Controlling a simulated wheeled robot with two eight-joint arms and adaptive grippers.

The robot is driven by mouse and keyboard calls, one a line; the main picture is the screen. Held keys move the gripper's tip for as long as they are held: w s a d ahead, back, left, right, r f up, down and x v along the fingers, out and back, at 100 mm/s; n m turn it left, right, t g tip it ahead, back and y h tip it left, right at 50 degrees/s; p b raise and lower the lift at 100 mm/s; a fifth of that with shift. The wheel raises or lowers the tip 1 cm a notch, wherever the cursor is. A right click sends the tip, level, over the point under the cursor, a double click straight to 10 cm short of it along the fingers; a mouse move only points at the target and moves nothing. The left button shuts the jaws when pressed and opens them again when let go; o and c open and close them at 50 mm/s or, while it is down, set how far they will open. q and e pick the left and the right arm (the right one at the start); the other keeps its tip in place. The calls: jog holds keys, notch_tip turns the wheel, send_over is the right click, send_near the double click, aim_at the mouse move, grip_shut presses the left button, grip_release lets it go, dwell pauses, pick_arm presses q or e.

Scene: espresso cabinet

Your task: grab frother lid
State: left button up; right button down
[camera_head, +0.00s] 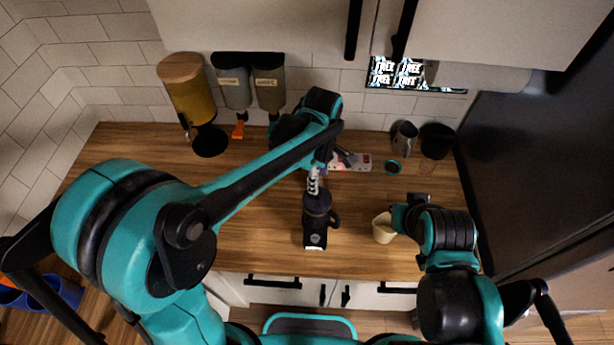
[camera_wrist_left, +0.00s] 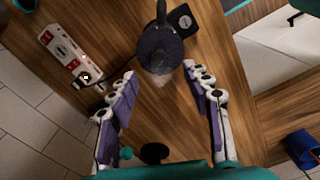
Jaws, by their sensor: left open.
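The dark frother (camera_head: 316,222) stands on the counter on its black base, with its handle to the right in the head view. Its dark round lid (camera_head: 317,200) faces up, and the lid (camera_wrist_left: 160,50) also shows in the left wrist view, just beyond the fingertips. My left gripper (camera_head: 313,182) is above the frother's far side. In the left wrist view my left gripper (camera_wrist_left: 158,72) is open, with wood visible between its fingers. My right gripper (camera_head: 394,219) is at a cream cup (camera_head: 382,230); its fingers are too hidden to tell their grip.
A power strip (camera_head: 350,162) lies behind the frother. A round teal-rimmed disc (camera_head: 393,167), a grey jug (camera_head: 404,138) and a black container (camera_head: 437,141) stand at the back right. Dispensers (camera_head: 268,80) hang on the back wall. The counter left of the frother is clear.

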aim_at(319, 193)
pick_arm(q)
notch_tip(319, 193, down, 8)
jog(key=shift+d+r+b, duration=0.1)
jog(key=shift+b, duration=0.2)
jog(key=shift+c, duration=0.4)
grip_shut()
